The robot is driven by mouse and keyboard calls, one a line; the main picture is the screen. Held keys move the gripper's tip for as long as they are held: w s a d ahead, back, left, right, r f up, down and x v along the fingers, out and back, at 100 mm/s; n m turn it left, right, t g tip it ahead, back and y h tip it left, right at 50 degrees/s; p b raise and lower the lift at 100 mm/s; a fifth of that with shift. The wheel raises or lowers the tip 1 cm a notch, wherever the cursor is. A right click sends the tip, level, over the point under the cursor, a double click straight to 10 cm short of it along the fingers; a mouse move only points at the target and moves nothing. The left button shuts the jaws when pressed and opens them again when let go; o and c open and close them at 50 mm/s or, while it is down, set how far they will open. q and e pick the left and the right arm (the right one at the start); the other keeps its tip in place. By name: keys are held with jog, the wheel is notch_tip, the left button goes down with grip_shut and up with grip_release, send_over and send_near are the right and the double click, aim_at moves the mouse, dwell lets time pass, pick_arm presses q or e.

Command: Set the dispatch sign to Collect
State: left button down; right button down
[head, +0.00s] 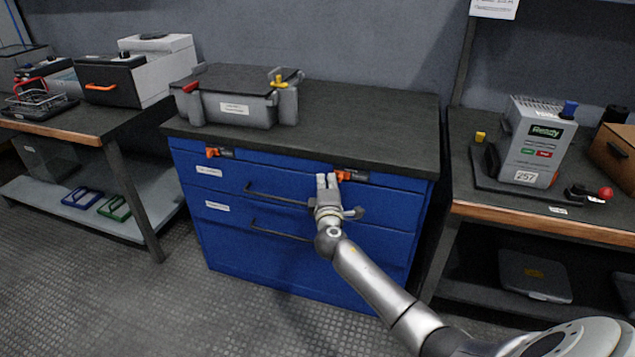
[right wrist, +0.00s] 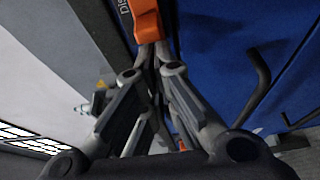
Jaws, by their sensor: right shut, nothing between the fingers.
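A dispatch sign with an orange tab (head: 342,175) and a dark plate sits at the top right of the blue cabinet's front. In the right wrist view the orange tab (right wrist: 146,20) is at the top, beside a dark plate with partly cut-off lettering that begins "Dis". Its setting cannot be read. My right gripper (head: 327,181) is shut and empty, just left of the tab in the head view. In the wrist view its fingertips (right wrist: 152,50) meet at the tab's lower end; whether they touch it I cannot tell. My left gripper is not in view.
A second orange tab (head: 212,152) is at the cabinet's top left. A grey case (head: 235,108) stands on the cabinet top (head: 365,120). A device reading "Ready" (head: 538,145) stands on the right bench.

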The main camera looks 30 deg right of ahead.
aim_at(346, 177)
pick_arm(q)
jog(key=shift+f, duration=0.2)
pick_arm(e)
jog(key=shift+s+d, duration=0.1)
jog(key=shift+d, duration=0.05)
